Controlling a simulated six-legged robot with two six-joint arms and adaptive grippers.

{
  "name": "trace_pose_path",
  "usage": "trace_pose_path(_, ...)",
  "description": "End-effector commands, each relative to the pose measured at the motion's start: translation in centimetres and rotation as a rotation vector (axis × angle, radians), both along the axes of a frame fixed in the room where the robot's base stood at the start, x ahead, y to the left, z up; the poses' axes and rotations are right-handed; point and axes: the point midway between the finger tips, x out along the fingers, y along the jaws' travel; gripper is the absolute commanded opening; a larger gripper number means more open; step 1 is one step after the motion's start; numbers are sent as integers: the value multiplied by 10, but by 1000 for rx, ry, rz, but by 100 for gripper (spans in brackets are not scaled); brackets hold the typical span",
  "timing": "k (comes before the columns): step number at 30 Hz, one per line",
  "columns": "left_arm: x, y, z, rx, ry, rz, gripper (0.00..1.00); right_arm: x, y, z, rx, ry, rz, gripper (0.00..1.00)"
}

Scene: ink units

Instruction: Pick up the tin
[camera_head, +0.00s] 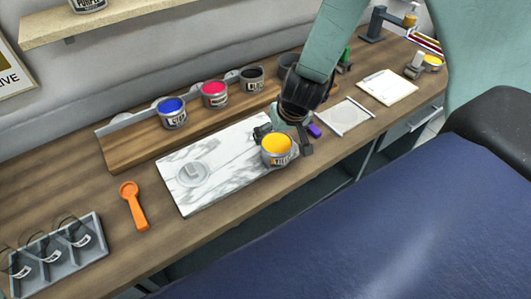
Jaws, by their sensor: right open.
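The tin with yellow ink (281,159) stands near the right front edge of the white marble slab (225,165). Its open top shows yellow and its label is only partly legible. My right gripper (284,140) reaches down from above and behind the tin. It is open, with one dark finger at the tin's left side and the other at its right side. I cannot tell whether the fingers touch it. My left gripper is not in view.
Blue (172,115), magenta (214,95) and black (252,80) tins stand on a wooden rack (135,150) behind the slab. An orange tool (133,205) and a grey tray (60,255) lie to the left. A dark blue padded surface (370,225) fills the front right.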

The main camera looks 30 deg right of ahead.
Motion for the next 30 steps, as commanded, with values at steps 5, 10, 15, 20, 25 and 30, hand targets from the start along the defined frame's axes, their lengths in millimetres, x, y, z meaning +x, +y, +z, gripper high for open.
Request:
trace_pose_path(5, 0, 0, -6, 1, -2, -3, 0, 4, -5, -10, 0, -2, -6, 100)
trace_pose_path(10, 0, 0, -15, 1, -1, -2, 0, 9, -8, -28, 0, -1, -9, 100)
trace_pose_path(15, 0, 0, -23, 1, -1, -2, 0, 16, -12, -51, 0, -1, -9, 100)
trace_pose_path(20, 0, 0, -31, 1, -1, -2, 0, 24, -12, -69, 0, -2, -8, 100)
trace_pose_path(25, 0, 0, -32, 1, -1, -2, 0, 26, -10, -73, 1, -2, -6, 100)
trace_pose_path(30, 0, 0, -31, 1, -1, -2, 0, 26, -9, -72, 0, -2, -4, 99)
